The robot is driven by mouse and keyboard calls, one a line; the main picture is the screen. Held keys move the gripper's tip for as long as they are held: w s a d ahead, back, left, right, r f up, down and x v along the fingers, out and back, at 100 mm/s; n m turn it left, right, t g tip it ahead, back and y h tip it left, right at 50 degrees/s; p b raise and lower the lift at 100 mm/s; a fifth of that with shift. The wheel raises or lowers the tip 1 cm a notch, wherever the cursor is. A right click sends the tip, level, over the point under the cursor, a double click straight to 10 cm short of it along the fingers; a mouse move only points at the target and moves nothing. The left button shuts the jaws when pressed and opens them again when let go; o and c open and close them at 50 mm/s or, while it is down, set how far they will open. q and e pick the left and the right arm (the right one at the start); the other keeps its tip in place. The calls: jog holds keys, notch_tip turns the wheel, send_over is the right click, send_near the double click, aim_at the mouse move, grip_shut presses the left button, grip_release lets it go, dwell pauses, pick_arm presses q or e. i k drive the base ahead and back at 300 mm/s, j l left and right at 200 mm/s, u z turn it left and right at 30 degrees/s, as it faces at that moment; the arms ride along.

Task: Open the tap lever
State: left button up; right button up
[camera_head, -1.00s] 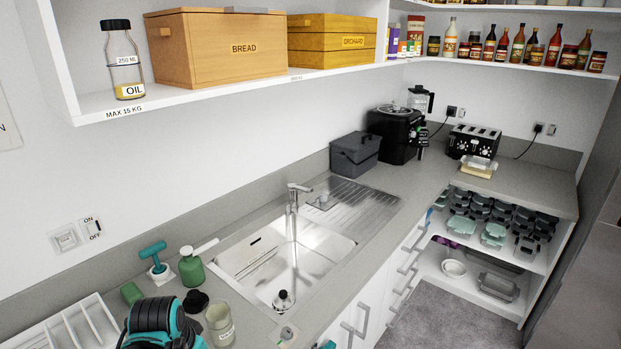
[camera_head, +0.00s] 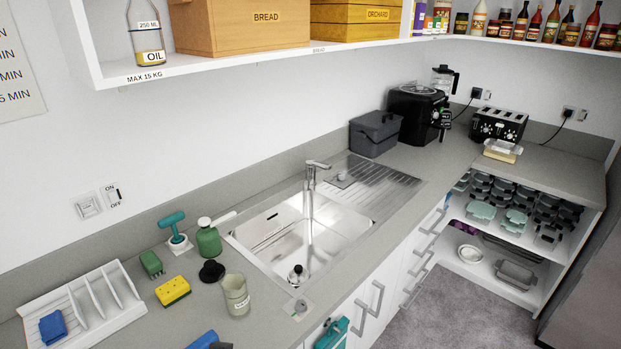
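The tap (camera_head: 310,184) is a chrome mixer standing at the back edge of the steel sink (camera_head: 272,232). Its lever (camera_head: 319,164) is on top of the tap body and points to the right; its exact angle is too small to tell. A pale vertical streak shows in the basin below the tap; I cannot tell whether it is water or a reflection. Neither of my grippers is in view, and nothing touches the tap or its lever.
A green soap bottle (camera_head: 208,240), teal-handled tool (camera_head: 175,230), yellow sponge (camera_head: 173,291) and glass jar (camera_head: 236,295) stand left of the sink. A white rack (camera_head: 95,318) is farther left. The shelf (camera_head: 220,62) overhangs the counter.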

aim_at(309, 162)
jog(key=i+l, duration=0.35)
jog(key=l, duration=0.15)
jog(key=i+l, duration=0.35)
jog(key=l, duration=0.15)
jog(key=i+l, duration=0.7)
jog(key=l, duration=0.25)
jog(key=i+l, duration=0.35)
jog(key=l, duration=0.15)
jog(key=i+j, duration=0.1)
jog(key=i, duration=0.2)
